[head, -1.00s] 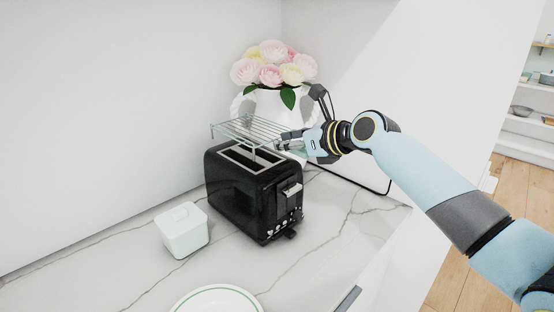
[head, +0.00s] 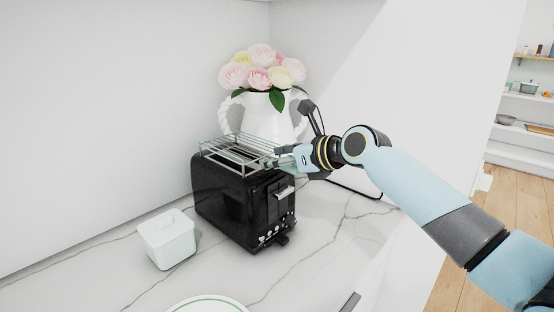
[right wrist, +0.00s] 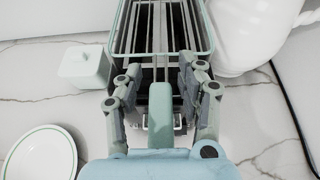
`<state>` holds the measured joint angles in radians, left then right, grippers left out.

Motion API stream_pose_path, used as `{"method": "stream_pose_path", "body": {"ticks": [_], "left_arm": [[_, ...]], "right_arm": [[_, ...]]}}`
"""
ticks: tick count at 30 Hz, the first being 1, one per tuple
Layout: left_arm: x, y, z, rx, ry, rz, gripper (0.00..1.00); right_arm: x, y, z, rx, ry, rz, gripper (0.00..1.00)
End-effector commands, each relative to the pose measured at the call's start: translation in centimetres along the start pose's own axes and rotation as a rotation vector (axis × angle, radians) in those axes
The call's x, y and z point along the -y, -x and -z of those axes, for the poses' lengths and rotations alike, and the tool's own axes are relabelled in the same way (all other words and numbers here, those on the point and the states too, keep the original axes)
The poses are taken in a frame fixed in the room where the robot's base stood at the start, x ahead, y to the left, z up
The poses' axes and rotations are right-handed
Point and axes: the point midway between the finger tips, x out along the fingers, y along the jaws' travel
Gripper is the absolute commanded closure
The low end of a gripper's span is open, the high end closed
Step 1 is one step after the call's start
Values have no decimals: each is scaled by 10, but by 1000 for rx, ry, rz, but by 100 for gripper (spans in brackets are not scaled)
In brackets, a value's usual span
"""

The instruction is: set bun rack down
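The bun rack (head: 240,152), a pale grey-green wire frame, lies on top of the black toaster (head: 235,205) over its slots and looks level. It also shows in the right wrist view (right wrist: 205,32), with its pale green handle (right wrist: 160,103) pointing back toward my wrist. My right gripper (head: 277,157) is at the rack's right end. In the right wrist view its fingers (right wrist: 160,72) stand apart on either side of the handle, with gaps visible on both sides. The gripper's palm hides the handle's near end. My left gripper is not in view.
A white vase with pink and yellow flowers (head: 262,112) stands close behind the toaster. A white lidded box (head: 168,240) is at its left front. A green-rimmed plate (head: 207,305) lies nearer. Marble counter is clear between them.

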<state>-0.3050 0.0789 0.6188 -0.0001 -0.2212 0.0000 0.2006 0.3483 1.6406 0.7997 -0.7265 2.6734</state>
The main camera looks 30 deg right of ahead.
Motion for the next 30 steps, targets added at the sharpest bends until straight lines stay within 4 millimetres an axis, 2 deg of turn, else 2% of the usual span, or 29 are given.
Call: {"method": "stream_pose_path", "body": {"ticks": [8,11,23,24,30], "left_arm": [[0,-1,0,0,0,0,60],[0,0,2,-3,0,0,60],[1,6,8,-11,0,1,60],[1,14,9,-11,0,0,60],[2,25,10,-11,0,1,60]], "right_arm": [[0,1,-2,1,1,0,61],[1,10,-2,-1,4,2,61],[-1,95,-2,-4,8,-2,61],[0,103,-4,-6,5,1,61],[0,120,-4,-1,2,0,61]]}}
